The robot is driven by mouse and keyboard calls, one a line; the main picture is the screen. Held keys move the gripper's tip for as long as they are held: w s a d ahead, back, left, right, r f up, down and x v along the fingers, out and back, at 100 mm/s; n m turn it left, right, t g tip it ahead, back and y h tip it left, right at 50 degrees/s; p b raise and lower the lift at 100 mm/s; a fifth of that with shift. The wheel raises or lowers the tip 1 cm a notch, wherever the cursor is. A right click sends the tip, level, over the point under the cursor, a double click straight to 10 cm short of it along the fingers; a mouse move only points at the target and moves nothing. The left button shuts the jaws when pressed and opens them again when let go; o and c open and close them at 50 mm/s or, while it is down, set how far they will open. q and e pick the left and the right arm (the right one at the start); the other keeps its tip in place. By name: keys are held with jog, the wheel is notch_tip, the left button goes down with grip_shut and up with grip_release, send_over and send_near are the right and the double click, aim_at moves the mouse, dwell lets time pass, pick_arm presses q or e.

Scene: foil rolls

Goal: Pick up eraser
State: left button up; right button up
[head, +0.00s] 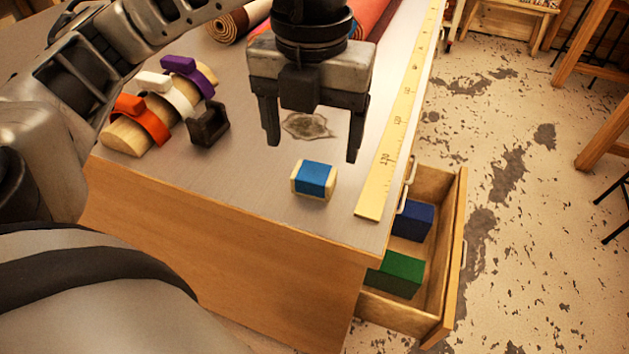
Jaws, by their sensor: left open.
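The eraser (316,178), a small cream block with a blue sleeve, lies on the grey tabletop near its front edge. My left gripper (312,150) points down over the table, its two fingers apart with nothing between them. In the head view its fingertips show just above and behind the eraser, apart from it. The exact height of the fingertips over the table is hard to tell. The eraser is not hidden. My right gripper is not in view.
A yellow ruler (385,160) lies along the right table edge. Rolls (238,20) lie at the back. An open drawer (450,270) at right holds green (398,274) and blue (412,221) blocks.

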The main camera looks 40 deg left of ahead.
aim_at(314, 172)
pick_arm(q)
jog(key=f, duration=0.7)
jog(key=shift+w+a+f, duration=0.1)
jog(key=shift+w+f, duration=0.05)
jog(key=shift+w, duration=0.2)
jog(key=shift+c, duration=0.3)
jog(key=c, duration=1)
